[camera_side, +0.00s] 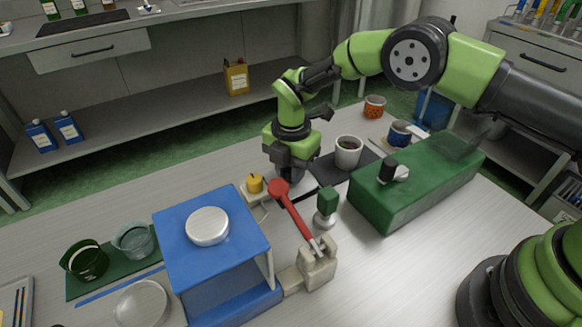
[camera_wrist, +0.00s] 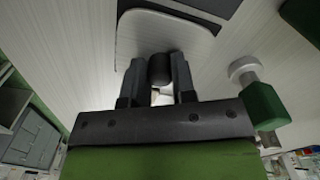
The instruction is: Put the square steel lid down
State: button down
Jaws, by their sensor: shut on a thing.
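The square steel lid (camera_wrist: 165,32) is a pale plate with rounded corners in the wrist view. Its dark knob (camera_wrist: 160,68) stands between my two fingers. My gripper (camera_wrist: 159,82) is shut on this knob. In the side view my gripper (camera_side: 290,172) points down over the table, just left of the white mug. I cannot tell whether the lid touches the table.
A green-handled stamp (camera_side: 326,205) and a red lever (camera_side: 295,215) stand close in front of my gripper. A white mug (camera_side: 348,152) is to its right, beside a long green box (camera_side: 420,185). A blue box (camera_side: 185,258) stands at front left. Bare table lies at the front right.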

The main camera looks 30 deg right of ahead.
jog(key=shift+f, duration=0.1)
jog(key=c, duration=0.9)
grip_release()
jog(key=shift+c, duration=0.2)
jog(key=s+d+r+m+t, duration=0.1)
jog(key=d+r+m, duration=0.15)
jog(key=r, duration=0.85)
jog(key=s+d+r+m, duration=0.1)
jog(key=s+r+m, duration=0.15)
jog(key=r, duration=0.85)
jog(key=s+d+r+m+t+y, duration=0.2)
jog(key=s+d+r+m, duration=0.2)
jog(key=s+r+m, duration=0.35)
jog(key=s+d+m+t, duration=0.3)
jog(key=s+m+t, duration=0.1)
jog(key=s+m, duration=1.1)
jog(key=shift+s+d, duration=0.2)
jog(key=shift+s, duration=0.15)
